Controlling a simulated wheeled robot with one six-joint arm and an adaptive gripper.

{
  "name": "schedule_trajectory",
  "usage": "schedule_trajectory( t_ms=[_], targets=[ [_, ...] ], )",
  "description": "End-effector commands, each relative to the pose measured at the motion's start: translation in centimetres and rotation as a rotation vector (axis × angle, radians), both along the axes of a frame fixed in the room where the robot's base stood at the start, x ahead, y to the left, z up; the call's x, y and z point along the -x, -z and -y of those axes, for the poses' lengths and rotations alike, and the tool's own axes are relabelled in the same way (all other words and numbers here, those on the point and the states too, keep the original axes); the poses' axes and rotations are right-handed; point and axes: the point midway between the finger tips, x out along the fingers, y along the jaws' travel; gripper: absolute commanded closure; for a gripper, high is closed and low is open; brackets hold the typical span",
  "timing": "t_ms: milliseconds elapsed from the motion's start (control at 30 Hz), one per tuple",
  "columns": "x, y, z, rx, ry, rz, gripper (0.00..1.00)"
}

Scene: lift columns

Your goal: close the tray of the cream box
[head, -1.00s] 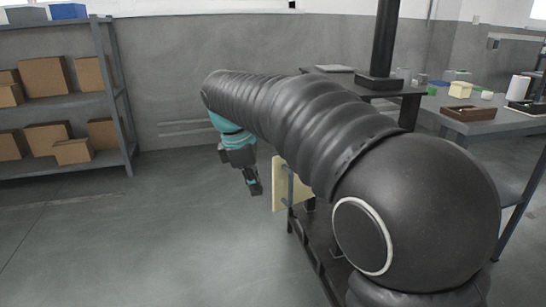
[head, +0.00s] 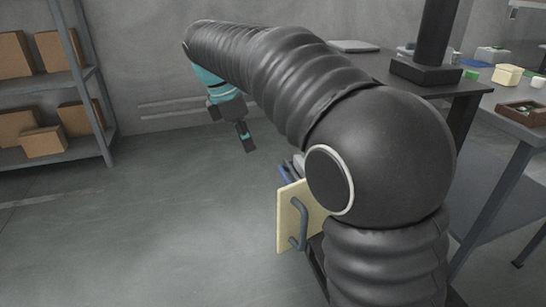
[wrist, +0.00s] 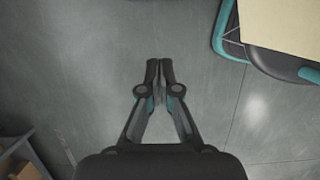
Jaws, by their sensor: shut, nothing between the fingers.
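In the head view, a cream front panel (head: 289,222) with a dark bar handle (head: 301,224) stands out at the left side of the dark bench. Blue and grey items (head: 290,168) show just behind its top edge. My arm hides the rest of the box, so how far the tray stands out is unclear. My gripper (head: 250,149) hangs above the floor, up and left of the panel and apart from it. In the wrist view my gripper (wrist: 159,64) is shut and empty over bare floor; a cream surface (wrist: 285,22) shows at the upper right.
A shelf rack (head: 95,95) with cardboard boxes stands at the left. A dark bench with a black post (head: 430,65) is behind my arm. A grey table (head: 520,132) with a brown tray (head: 523,116) is at the right. The floor at left is clear.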

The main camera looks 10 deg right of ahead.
Motion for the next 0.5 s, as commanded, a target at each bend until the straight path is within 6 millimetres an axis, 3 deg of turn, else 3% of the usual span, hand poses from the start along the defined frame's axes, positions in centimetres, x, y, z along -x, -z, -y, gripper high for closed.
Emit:
schedule_trajectory(
  t_ms=[267,500],
  targets=[
    [-0.1,1.9,0.5,0.000,0.001,-0.002,1.00],
    [-0.3,6.1,1.8,0.001,0.001,-0.003,1.00]
  ],
)
